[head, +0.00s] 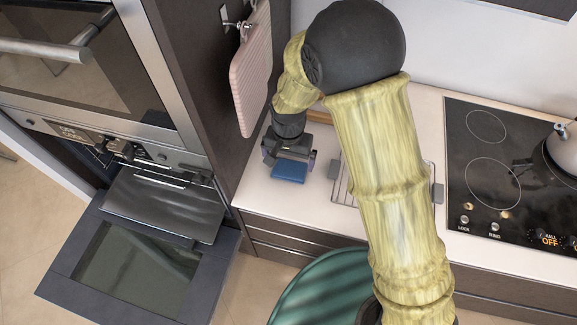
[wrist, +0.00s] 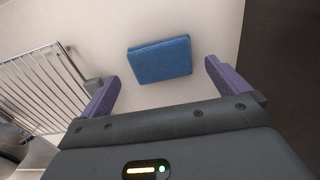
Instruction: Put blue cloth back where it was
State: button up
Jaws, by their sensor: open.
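The blue cloth (head: 289,172) is a small folded block lying flat on the white counter, between the dark cabinet side and the wire rack. It also shows in the wrist view (wrist: 160,60), just beyond and between my fingertips. My gripper (head: 288,160) is above the counter by the cloth. In the wrist view its two purple fingers (wrist: 161,77) are spread wide with nothing between them, and the cloth appears apart from both.
A metal wire rack (wrist: 45,80) stands on the counter beside the cloth. A pink board (head: 251,75) hangs on the cabinet side. The lower oven door (head: 60,255) is open with a tray (head: 165,205) pulled out. A black cooktop (head: 500,170) with a kettle (head: 563,150) is at right.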

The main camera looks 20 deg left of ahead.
aim_at(289, 171)
notch_tip(289, 171, up, 7)
jog(key=b, duration=0.1)
jog(key=shift+f, duration=0.15)
jog(key=shift+d, duration=0.1)
dwell(0.7)
jog(key=s+d+r+t, duration=0.1)
jog(key=d+r, duration=0.2)
jog(key=d, duration=1.3)
jog(key=s+d+r+m+t, duration=0.1)
jog(key=d+r, duration=0.1)
jog(key=d, duration=1.4)
jog(key=shift+s+r+t, duration=0.3)
jog(key=shift+r, duration=0.1)
jog(key=shift+d, duration=0.1)
